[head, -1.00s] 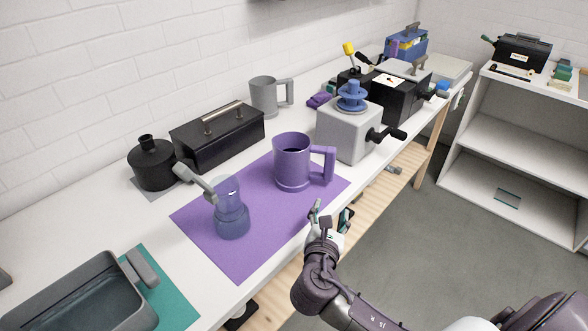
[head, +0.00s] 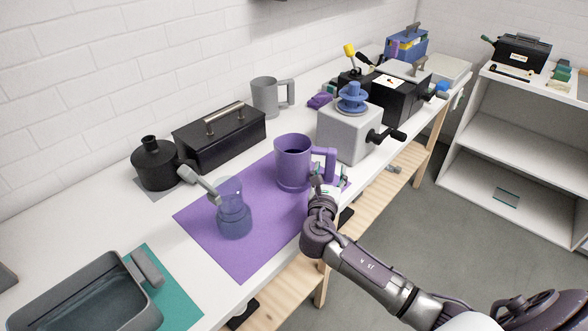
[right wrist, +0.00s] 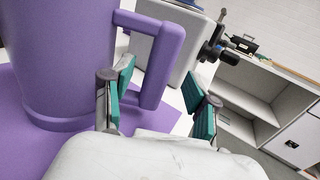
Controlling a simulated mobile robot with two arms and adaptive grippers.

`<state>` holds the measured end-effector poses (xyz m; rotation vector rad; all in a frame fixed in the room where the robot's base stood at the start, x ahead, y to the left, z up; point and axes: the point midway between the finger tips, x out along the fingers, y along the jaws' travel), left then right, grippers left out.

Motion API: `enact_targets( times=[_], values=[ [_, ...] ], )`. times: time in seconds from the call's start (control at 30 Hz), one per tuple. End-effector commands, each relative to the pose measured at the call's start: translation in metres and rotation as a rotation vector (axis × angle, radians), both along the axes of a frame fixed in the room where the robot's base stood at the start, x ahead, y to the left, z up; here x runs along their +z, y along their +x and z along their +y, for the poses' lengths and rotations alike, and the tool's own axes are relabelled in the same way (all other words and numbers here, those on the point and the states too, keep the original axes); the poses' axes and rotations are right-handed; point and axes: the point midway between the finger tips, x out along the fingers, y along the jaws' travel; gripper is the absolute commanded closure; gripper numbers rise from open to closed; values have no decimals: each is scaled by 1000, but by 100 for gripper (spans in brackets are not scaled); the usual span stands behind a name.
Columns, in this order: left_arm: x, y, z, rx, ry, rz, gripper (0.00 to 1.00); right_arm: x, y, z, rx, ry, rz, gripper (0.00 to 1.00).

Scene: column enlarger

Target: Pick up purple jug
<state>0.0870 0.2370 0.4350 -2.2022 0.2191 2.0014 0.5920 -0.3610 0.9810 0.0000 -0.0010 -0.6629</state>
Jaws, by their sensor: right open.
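The purple jug (head: 293,163) stands upright on the purple mat (head: 245,258), with its handle (head: 331,163) on the right side. In the right wrist view the jug (right wrist: 62,60) fills the upper left, and its handle (right wrist: 167,60) lies beyond and between the fingertips. My right gripper (head: 329,184) is open at the handle, in front of it. In the right wrist view the gripper (right wrist: 160,105) shows teal pads on both sides, with the handle's lower part seen between them. I cannot tell whether a pad touches it. My left gripper is not in view.
A grey grinder box (head: 347,132) with a crank stands right of the jug. A black toolbox (head: 219,138) and a grey mug (head: 265,97) are behind. A grey tub (head: 85,290) is front left.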

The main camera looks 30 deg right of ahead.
Motion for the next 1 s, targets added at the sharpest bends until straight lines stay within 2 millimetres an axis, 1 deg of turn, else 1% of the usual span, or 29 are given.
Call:
enact_targets(
  times=[0.03,0.1,0.2,0.47,0.5,0.77,0.8,0.83,1.0],
  values=[
    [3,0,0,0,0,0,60,0,8,-4,-1,-3,1,42],
    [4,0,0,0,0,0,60,0,15,-10,-1,-2,-1,42],
    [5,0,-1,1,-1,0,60,-1,22,-16,0,-2,0,42],
    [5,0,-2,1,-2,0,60,-2,23,-17,1,0,0,42],
    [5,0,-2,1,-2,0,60,-2,23,-17,1,0,0,48],
    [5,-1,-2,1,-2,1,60,-2,23,-17,1,1,1,92],
    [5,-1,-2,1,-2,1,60,-2,23,-17,1,1,1,98],
    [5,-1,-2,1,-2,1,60,-2,23,-17,1,1,1,100],
    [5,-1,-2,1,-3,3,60,-2,23,-16,1,1,1,100]
  ],
)
